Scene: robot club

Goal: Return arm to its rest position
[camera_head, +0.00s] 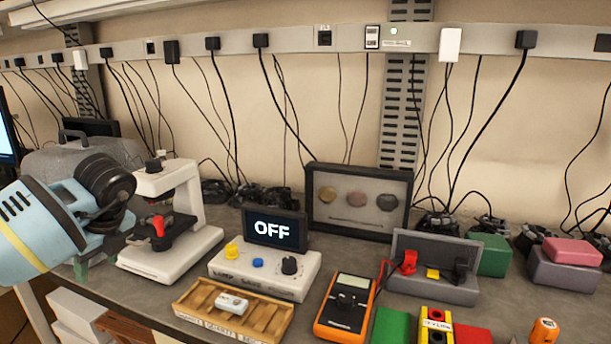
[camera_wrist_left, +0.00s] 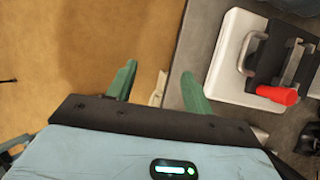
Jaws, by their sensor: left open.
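My left arm comes in from the left in the head view, with a light-blue shell and a black joint. Its green gripper (camera_head: 84,264) is partly hidden, low beside the left side of the white microscope (camera_head: 198,190). In the left wrist view the gripper (camera_wrist_left: 157,86) has its two green fingers spread apart, with nothing held between them. They point over the bench edge and the brown floor. The microscope's white base (camera_wrist_left: 222,78) and red knob (camera_wrist_left: 278,95) are to the right of the fingers. My right gripper is not in view.
The grey bench (camera_head: 285,325) holds a control box (camera_head: 225,265) with an OFF screen, a wooden slotted tray (camera_head: 190,302), an orange multimeter (camera_head: 328,318) and a grey case (camera_head: 440,290). White boxes (camera_head: 75,312) sit below the bench's left edge. Cables hang along the wall.

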